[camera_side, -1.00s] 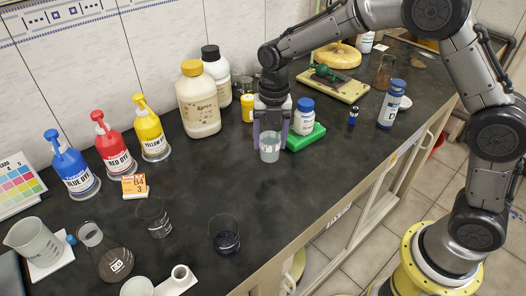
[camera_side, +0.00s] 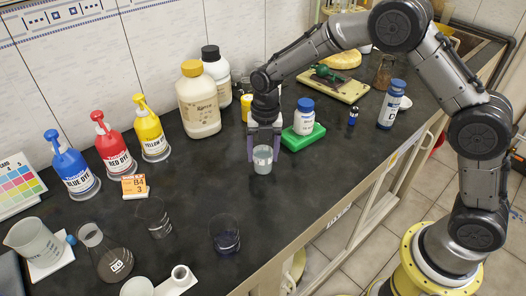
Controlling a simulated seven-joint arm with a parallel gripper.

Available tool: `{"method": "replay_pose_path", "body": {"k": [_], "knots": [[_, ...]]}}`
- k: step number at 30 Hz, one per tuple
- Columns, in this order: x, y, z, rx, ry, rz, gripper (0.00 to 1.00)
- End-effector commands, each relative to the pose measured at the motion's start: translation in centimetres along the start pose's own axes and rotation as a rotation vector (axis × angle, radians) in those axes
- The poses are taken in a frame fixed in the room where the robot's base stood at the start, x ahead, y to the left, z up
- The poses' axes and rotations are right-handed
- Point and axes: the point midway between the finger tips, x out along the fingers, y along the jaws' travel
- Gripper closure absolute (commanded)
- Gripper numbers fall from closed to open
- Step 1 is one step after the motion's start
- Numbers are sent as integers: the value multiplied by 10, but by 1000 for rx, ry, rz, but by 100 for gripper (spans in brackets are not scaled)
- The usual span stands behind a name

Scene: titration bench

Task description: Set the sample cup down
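The sample cup (camera_side: 262,160) is a small clear cup with pale contents, upright near the middle of the black bench. My gripper (camera_side: 264,148) points straight down with a purplish finger on each side of the cup. It is shut on the cup. The cup's base is at or just above the bench top; I cannot tell whether it touches.
A green block (camera_side: 303,138) with a blue-capped white bottle (camera_side: 304,117) stands close to the right. A large cream bottle (camera_side: 199,105) is behind left. Bench to the cup's left and front is clear.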

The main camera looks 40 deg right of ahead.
Motion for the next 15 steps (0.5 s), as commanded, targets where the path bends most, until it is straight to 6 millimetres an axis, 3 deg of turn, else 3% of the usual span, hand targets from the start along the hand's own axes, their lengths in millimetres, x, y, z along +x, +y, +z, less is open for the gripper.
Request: {"method": "replay_pose_path", "body": {"k": [1,5,15], "knots": [[0,0,0,0,0,0,24],[0,0,0,0,0,-1,3],[-3,0,0,0,0,0,3]]}}
